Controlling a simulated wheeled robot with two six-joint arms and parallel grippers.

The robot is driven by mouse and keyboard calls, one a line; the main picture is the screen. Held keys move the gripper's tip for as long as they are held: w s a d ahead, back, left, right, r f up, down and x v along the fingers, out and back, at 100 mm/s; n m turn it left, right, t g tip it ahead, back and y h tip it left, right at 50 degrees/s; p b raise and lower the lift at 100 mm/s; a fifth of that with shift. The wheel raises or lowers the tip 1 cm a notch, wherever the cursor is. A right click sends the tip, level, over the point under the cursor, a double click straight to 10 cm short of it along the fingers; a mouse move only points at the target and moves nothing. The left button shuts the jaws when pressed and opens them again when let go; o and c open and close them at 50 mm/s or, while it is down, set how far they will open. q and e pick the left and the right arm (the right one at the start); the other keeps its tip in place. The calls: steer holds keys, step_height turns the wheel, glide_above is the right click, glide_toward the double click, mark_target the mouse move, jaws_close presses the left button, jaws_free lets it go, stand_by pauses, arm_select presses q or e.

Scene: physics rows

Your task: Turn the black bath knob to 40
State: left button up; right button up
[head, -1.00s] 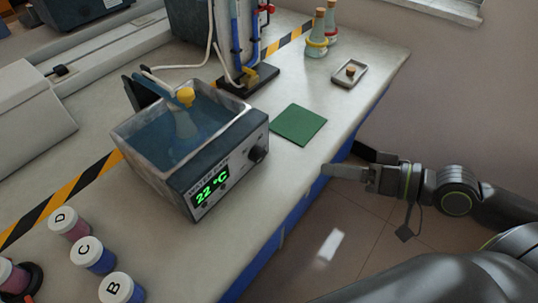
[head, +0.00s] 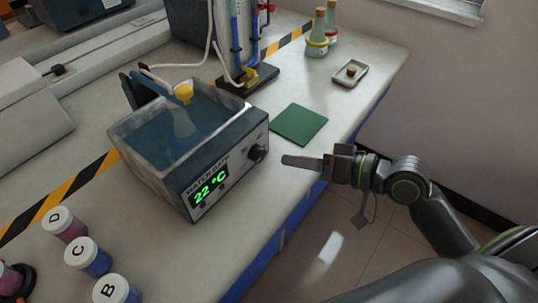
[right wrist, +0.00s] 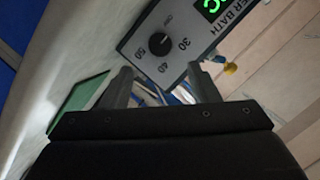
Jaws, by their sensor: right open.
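The black bath knob (head: 257,152) is on the front panel of the water bath (head: 214,168), at the right end. The bath's green display (head: 211,186) reads 22 °C. In the right wrist view the knob (right wrist: 160,44) shows beside a dial with marks 30 and 40. I cannot tell the exact setting of its pointer. My right gripper (head: 300,161) is to the right of the knob, apart from it, pointing at the panel. In the right wrist view its two fingers (right wrist: 165,88) are spread with nothing between them. My left gripper is not in view.
A green mat (head: 299,124) lies right of the bath. Lettered jars, such as jar C (head: 88,257), stand at the lower left. A small tray (head: 350,73) and stoppered flasks (head: 318,36) are at the back.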

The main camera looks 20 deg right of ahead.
mark_target(262, 155)
steer(key=shift+x, duration=0.9)
steer(key=x, duration=0.4)
steer(key=shift+w+a+b, duration=0.1)
steer(key=shift+b, duration=0.2)
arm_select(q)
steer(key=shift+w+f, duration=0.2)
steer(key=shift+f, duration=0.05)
arm_select(e)
steer(key=shift+x, duration=0.95)
